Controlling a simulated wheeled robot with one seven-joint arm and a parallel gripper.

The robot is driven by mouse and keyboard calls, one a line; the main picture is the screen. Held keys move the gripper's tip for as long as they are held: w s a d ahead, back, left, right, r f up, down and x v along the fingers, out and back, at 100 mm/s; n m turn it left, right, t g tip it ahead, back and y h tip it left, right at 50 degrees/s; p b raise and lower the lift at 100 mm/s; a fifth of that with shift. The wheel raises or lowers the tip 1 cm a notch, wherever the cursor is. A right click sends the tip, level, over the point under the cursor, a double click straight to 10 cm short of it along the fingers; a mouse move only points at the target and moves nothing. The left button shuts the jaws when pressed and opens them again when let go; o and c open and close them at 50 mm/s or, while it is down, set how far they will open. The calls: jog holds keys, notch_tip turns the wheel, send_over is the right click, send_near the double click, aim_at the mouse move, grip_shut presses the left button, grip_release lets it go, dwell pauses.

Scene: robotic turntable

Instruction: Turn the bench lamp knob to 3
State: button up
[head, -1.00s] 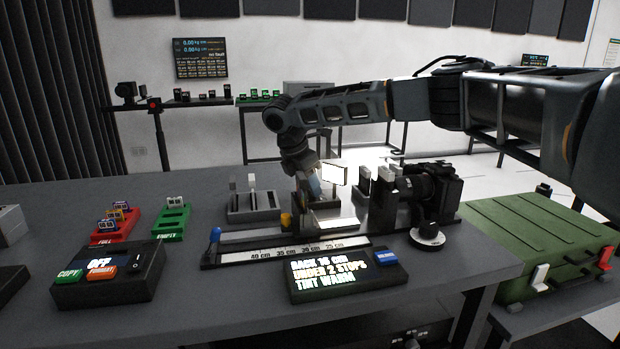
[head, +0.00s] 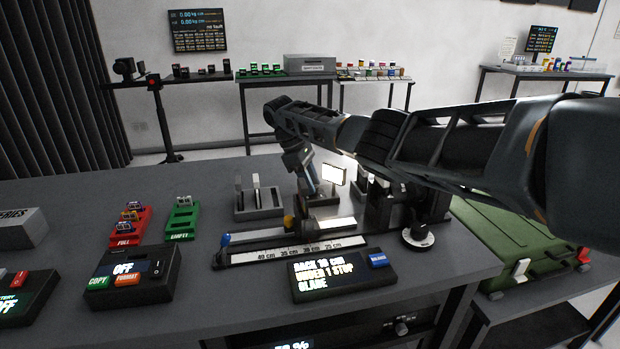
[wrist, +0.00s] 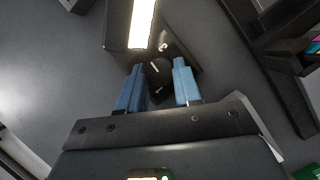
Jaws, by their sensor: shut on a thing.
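The bench lamp shows as a brightly lit panel (head: 333,174) on a dark base. In the wrist view its glowing bar (wrist: 143,22) is at the top. A dark round knob (wrist: 157,72) with a pale pointer line sits on the base just below the bar. My gripper (wrist: 158,75) has its blue fingers on either side of this knob and is shut on it. In the head view my gripper (head: 311,185) reaches down at the lamp's left side; the knob is hidden there.
A rail with a centimetre scale (head: 290,254) lies in front of the lamp. A camera (head: 430,200) stands right of the lamp, beside a green case (head: 520,243). A slotted grey holder (head: 259,207) stands left.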

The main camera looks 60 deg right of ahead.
jog(key=m+y+b, duration=0.1)
jog(key=m, duration=0.1)
jog(key=m+b, duration=0.1)
jog(key=m, duration=0.1)
jog(key=shift+d+f+m+y+b, duration=0.1)
jog(key=shift+f+m+y+b, duration=0.1)
jog(key=shift+m+y+b, duration=0.15)
jog(key=shift+d+m+y+b, duration=0.1)
jog(key=shift+m+y+b, duration=0.45)
jog(key=shift+m+b, duration=0.65)
jog(key=shift+r+m+b, duration=0.2)
jog(key=shift+m+b, duration=0.1)
jog(key=shift+m, duration=0.25)
jog(key=shift+d, duration=0.1)
jog(key=shift+r, duration=0.1)
jog(key=o, duration=1)
jog(key=shift+o, duration=0.2)
jog(key=shift+r, duration=0.1)
